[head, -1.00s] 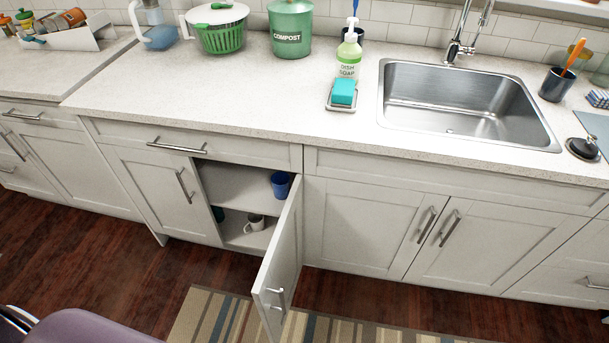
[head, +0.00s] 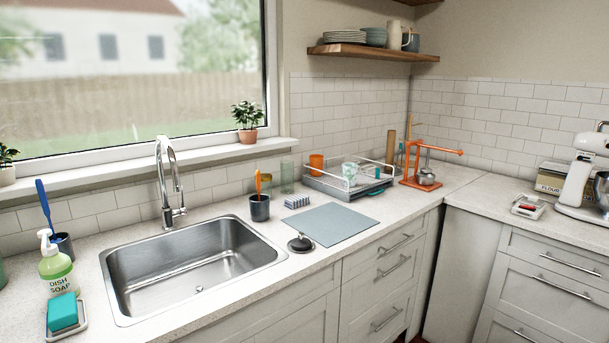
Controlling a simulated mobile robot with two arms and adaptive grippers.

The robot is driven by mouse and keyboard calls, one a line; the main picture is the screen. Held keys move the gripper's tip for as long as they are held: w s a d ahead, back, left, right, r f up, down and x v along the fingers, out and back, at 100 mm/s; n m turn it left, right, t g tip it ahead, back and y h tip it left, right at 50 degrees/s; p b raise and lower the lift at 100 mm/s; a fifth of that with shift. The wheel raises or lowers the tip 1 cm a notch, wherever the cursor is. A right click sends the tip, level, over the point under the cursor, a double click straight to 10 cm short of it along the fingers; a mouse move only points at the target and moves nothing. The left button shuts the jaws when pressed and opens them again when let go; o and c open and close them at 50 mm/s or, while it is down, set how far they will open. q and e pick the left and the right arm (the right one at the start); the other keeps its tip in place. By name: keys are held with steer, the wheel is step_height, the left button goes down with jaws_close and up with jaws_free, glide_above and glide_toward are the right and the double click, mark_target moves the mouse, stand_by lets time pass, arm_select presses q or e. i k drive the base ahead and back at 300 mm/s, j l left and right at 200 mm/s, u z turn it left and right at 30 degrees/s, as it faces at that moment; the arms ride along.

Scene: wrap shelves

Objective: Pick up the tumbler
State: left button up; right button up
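A clear greenish glass (head: 287,176), which looks like a tumbler, stands upright on the counter against the tiled wall, behind a dark cup (head: 259,207) with utensils in it. An orange cup (head: 316,163) and a pale green patterned cup (head: 350,170) are at the dish rack (head: 330,184). I cannot tell which of these the task means. The open cupboard with a blue cup is out of this view. Neither of my grippers is in view.
The sink (head: 195,265) fills the left counter. A grey-blue mat (head: 333,224), a black stopper (head: 300,243) and a striped sponge (head: 297,202) lie in front of the glass. An orange press (head: 428,165) stands in the corner.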

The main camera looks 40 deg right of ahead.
mark_target(316, 161)
steer(key=z, duration=0.95)
steer(key=i+l+u, duration=0.1)
steer(key=u, duration=0.3)
steer(key=i+l+u, duration=0.1)
steer(key=l+u, duration=0.15)
steer(key=u, duration=0.2)
steer(key=l+u, duration=0.25)
steer(key=u, duration=0.15)
steer(key=i+l+u, duration=0.1)
steer(key=l+u, duration=0.15)
steer(key=u, duration=0.15)
steer(key=l+u, duration=0.1)
steer(key=l, duration=0.35)
steer(key=l+u, duration=0.15)
steer(key=l, duration=0.35)
steer(key=k+l+u, duration=0.1)
steer(key=l, duration=0.35)
steer(key=k+l+u, duration=0.1)
steer(key=l, duration=0.35)
steer(key=k+l+u, duration=0.15)
steer(key=l, duration=0.3)
steer(key=l+u, duration=0.1)
steer(key=l, duration=0.35)
steer(key=k, duration=0.05)
